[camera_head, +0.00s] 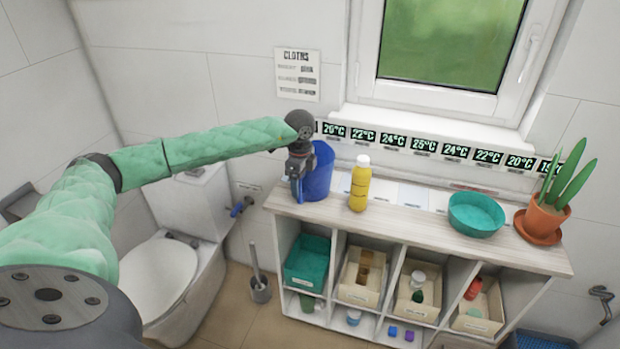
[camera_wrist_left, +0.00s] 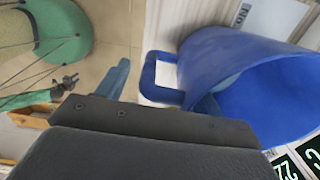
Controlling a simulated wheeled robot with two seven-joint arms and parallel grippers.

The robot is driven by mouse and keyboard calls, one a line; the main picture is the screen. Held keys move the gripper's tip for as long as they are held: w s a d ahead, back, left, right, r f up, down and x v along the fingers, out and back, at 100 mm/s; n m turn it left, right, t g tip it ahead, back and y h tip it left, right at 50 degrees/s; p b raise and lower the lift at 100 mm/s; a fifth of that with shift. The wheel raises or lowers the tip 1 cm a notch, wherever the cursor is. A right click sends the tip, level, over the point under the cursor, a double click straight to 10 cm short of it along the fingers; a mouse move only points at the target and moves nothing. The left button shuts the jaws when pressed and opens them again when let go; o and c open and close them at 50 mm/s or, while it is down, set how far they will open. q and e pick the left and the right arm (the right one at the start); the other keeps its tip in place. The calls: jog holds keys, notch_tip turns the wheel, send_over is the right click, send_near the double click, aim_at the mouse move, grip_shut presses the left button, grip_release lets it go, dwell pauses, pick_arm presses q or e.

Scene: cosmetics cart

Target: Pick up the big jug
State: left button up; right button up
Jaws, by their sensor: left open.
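The big jug is a blue open-topped vessel (camera_head: 319,172) standing upright at the left end of the shelf's top. It also shows large in the left wrist view (camera_wrist_left: 225,60), with its handle (camera_wrist_left: 150,72) toward my gripper. My left gripper (camera_head: 297,190) is at the jug's left side, pointing down. In the left wrist view one blue finger stands left of the handle, apart from it. The other finger is hard to make out against the jug. The gripper is open; I see no grip on the handle.
A yellow bottle (camera_head: 360,184) stands just right of the jug. Farther right are a teal bowl (camera_head: 476,214) and a potted plant (camera_head: 545,218). The wooden shelf top (camera_head: 420,229) is clear between bottle and bowl. A toilet (camera_head: 160,277) stands at left.

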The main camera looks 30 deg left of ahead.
pick_arm(q)
jog(key=c, duration=1.3)
grip_shut()
jog(key=shift+r, duration=0.15)
